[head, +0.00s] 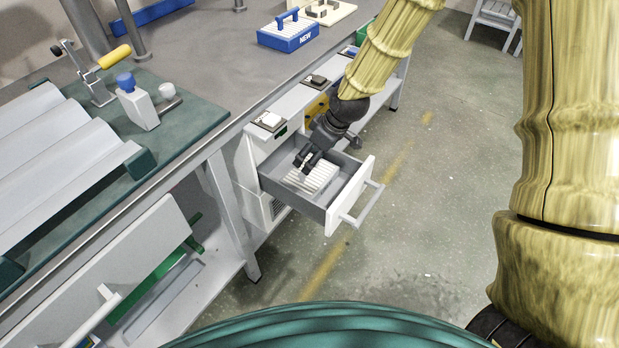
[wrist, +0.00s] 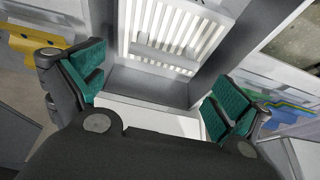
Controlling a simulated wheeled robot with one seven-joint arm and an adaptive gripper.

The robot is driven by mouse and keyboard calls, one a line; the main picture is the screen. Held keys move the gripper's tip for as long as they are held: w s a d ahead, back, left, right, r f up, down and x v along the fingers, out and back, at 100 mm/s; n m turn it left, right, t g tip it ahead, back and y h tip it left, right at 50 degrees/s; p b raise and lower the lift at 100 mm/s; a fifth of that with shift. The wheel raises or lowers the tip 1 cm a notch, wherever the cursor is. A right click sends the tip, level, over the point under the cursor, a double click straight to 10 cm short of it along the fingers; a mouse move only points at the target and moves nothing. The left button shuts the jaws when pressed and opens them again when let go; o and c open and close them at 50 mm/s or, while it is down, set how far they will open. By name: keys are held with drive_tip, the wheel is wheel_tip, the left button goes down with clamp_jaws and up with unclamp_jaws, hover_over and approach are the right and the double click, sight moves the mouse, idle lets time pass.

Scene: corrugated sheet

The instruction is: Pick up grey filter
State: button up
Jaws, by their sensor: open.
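A pale ribbed panel, which looks like the grey filter (head: 318,180), lies in the open drawer (head: 352,196). It also shows in the wrist view as a pale slatted panel at the top, where a grey bar crosses it. My gripper (head: 306,160) reaches down into the drawer over the far side of the filter and hides part of it. In the wrist view my gripper (wrist: 158,92) is open, with its green-padded fingers apart and nothing between them. The filter (wrist: 190,28) lies beyond the fingertips. I cannot tell whether the fingers touch anything.
The drawer's walls surround the filter closely. Above the drawer, a cabinet top (head: 290,103) holds small items. The floor (head: 440,170) to the right is clear.

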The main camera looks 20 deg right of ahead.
sight(310, 174)
drive_tip(key=shift+s+b+x, duration=0.2)
drive_tip(key=shift+b+x, duration=0.15)
drive_tip(key=shift+x, duration=0.9)
drive_tip(key=shift+s+b+x, duration=0.2)
drive_tip(key=shift+b+x, duration=0.15)
drive_tip(key=shift+x, duration=0.9)
drive_tip(key=shift+w+f, duration=0.15)
drive_tip(key=shift+f, duration=0.3)
drive_tip(key=c, duration=1.5)
drive_tip(key=shift+o, duration=0.2)
drive_tip(key=shift+r, duration=0.1)
